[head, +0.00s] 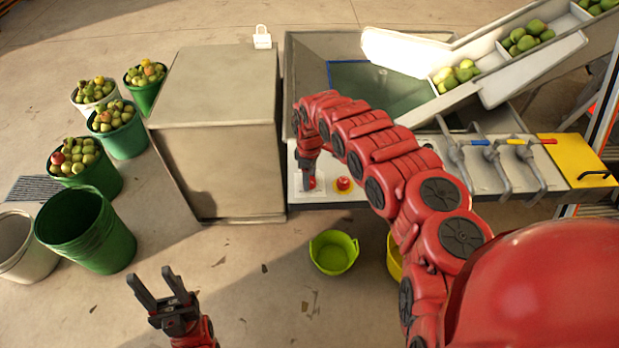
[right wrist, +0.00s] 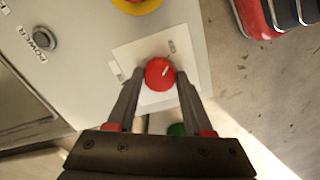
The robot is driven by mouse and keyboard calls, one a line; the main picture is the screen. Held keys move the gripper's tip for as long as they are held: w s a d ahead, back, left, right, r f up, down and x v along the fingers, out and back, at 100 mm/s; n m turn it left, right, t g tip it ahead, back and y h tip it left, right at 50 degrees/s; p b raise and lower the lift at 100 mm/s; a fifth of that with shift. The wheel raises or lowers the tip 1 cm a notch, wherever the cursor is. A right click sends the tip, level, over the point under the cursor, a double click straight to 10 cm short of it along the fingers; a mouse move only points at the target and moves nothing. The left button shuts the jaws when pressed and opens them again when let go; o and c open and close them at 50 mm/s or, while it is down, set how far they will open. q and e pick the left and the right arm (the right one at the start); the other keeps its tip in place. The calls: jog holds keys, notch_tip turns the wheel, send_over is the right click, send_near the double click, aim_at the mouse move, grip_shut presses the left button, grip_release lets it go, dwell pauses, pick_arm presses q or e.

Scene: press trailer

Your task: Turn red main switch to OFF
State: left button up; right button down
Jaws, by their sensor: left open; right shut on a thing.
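The red main switch (right wrist: 160,74) is a round red knob with a pale mark on its face. It sits on a white plate (right wrist: 126,58) on the grey control panel. My right gripper (right wrist: 154,82) is shut on the knob, one finger on each side, in the right wrist view. In the head view my right gripper (head: 309,183) points down at the panel's left part and hides the knob. My left gripper (head: 159,284) is open and empty above the floor at lower left. The small lettering by the knob is too small to read.
A red button on a yellow base (head: 344,185) sits beside the switch. A button marked POWER (right wrist: 44,38) is also on the panel. A grey cabinet (head: 225,165) stands to the left. Levers (head: 497,168) are at the right. A lime bucket (head: 333,252) stands on the floor below.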

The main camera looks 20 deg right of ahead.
dwell(0.4)
jog(key=shift+c, duration=1.5)
grip_release()
notch_tip(320, 180, up, 8)
jog(key=shift+w+r+b, duration=0.1)
jog(key=shift+b, duration=0.5)
notch_tip(320, 180, up, 9)
jog(key=p, duration=0.1)
